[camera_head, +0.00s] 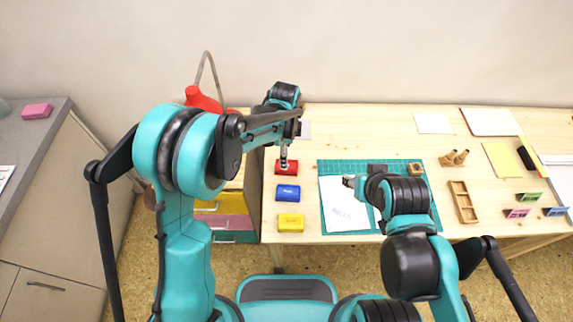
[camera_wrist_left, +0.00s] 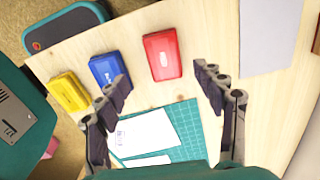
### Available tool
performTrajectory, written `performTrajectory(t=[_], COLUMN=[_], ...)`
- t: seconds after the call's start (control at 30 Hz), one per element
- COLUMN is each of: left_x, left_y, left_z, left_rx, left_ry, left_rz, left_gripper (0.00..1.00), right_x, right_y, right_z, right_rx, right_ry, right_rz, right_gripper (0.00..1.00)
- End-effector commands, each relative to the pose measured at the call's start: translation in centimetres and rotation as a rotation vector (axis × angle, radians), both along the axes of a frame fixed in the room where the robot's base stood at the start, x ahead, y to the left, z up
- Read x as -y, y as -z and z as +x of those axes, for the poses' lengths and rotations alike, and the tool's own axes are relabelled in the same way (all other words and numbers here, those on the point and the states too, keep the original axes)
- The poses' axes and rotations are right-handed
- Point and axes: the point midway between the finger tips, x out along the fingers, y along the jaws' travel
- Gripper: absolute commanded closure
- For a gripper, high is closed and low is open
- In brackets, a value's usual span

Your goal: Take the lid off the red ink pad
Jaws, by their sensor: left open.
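The red ink pad (camera_head: 293,167) lies with its lid on at the left part of the table, at the far end of a column of three pads. My left gripper (camera_head: 284,161) is over its left part in the head view. In the left wrist view the red ink pad (camera_wrist_left: 162,55) lies beyond the fingertips, not between them. My left gripper (camera_wrist_left: 163,88) is open and empty there. My right gripper (camera_head: 349,181) is above the paper on the cutting mat; its fingers are too small to read.
A blue pad (camera_head: 288,193) and a yellow pad (camera_head: 290,222) lie nearer than the red one. A green cutting mat (camera_head: 330,167) with white paper (camera_head: 343,204) lies to the right. Wooden stamps (camera_head: 453,158), a wooden tray (camera_head: 463,203) and small coloured blocks stand farther right.

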Motion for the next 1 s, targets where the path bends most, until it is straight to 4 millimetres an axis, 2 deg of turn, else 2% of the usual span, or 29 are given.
performTrajectory(t=[0.03, 0.27, 0.5, 0.73, 0.77, 0.9, 1.0], left_x=[0.0, 0.2, 0.4, 0.4, 0.4, 0.4, 0.4], left_y=[0.9, 3.1, 6.6, 6.6, 6.6, 6.6, 6.6], left_z=[0.0, 0.3, 0.6, 0.6, 0.6, 0.5, 0.5], left_rx=[0.0, 0.001, 0.001, 0.002, 0.002, 0.002, 0.002], left_ry=[0.0, -0.002, -0.003, -0.003, -0.003, -0.004, -0.004], left_rz=[0.0, 0.0, 0.0, 0.0, 0.0, 0.0, 0.0], left_gripper=[0.31, 0.31, 0.31, 0.31, 0.36, 0.71, 0.71], right_x=[0.0, 0.0, 0.0, 0.0, 0.0, 0.0, 0.0], right_y=[0.5, 1.6, 3.3, 3.1, 3.1, 3.1, 3.1], right_z=[0.0, 0.0, 0.0, 0.0, 0.0, 0.0, 0.0], right_rx=[0.0, 0.0, 0.0, 0.0, 0.0, 0.0, 0.0], right_ry=[0.0, 0.0, 0.0, 0.0, 0.0, 0.0, 0.0], right_rz=[0.0, 0.0, 0.0, 0.0, 0.0, 0.0, 0.0], right_gripper=[0.6, 0.6, 0.6, 0.6, 0.6, 0.6, 0.6])
